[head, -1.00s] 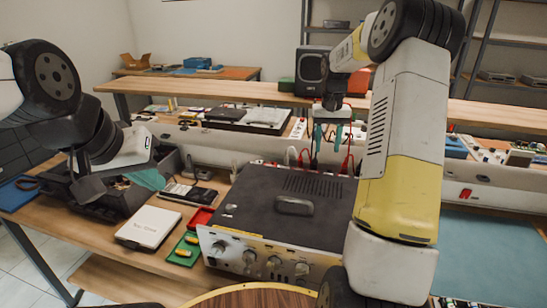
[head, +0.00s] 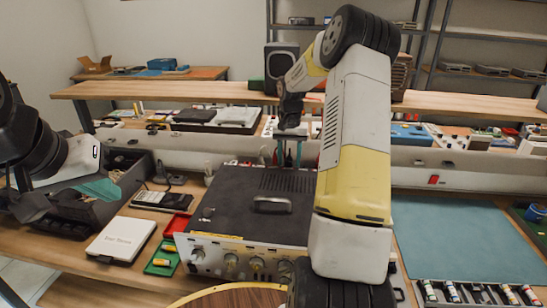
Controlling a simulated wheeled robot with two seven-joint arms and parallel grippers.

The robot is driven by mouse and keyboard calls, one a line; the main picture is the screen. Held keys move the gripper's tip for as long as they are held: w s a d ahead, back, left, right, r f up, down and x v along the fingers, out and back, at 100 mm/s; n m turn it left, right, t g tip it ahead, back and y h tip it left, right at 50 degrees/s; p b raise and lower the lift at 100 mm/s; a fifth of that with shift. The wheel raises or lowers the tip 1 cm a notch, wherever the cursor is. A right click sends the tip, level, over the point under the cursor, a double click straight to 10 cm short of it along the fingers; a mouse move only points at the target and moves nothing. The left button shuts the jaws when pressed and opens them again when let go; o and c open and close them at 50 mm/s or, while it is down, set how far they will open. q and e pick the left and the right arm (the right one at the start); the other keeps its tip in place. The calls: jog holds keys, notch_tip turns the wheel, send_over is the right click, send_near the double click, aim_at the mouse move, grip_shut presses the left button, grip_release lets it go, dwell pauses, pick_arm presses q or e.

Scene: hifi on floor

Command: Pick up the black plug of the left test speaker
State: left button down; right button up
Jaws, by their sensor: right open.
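A dark speaker (head: 281,60) stands on the raised wooden shelf, partly behind my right arm. A second, brown speaker (head: 401,72) shows just right of that arm. The amplifier (head: 255,205) sits on the bench below. My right gripper (head: 289,152) is open behind the amplifier's rear edge, its teal fingers pointing down. Small dark and red cable parts are around its fingertips, too small to tell which is the black plug or whether a finger touches one. My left gripper (head: 98,188) is at the left over a dark bin; its opening is unclear.
A white box (head: 122,240), a green tray (head: 163,258) and a red tray (head: 177,225) lie left of the amplifier. The dark bin (head: 125,180) is behind them. A bare teal mat (head: 465,240) covers the right bench. A round wooden top (head: 240,296) is in front.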

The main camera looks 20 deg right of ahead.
grip_shut()
jog(key=shift+r, duration=0.15)
jog(key=shift+r, duration=0.6)
notch_tip(320, 180, up, 2)
jog(key=shift+r, duration=0.15)
jog(key=s+a, duration=0.1)
jog(key=s, duration=0.4)
jog(key=s+a+r, duration=0.1)
jog(key=s, duration=0.4)
jog(key=s+a, duration=0.1)
jog(key=s, duration=0.4)
jog(key=shift+a+r, duration=0.15)
jog(key=shift+a, duration=0.1)
jog(key=w+d+r, duration=0.2)
jog(key=w+d, duration=0.6)
jog(key=w, duration=0.5)
jog(key=shift+s+f, duration=0.1)
jog(key=shift+f, duration=2.4)
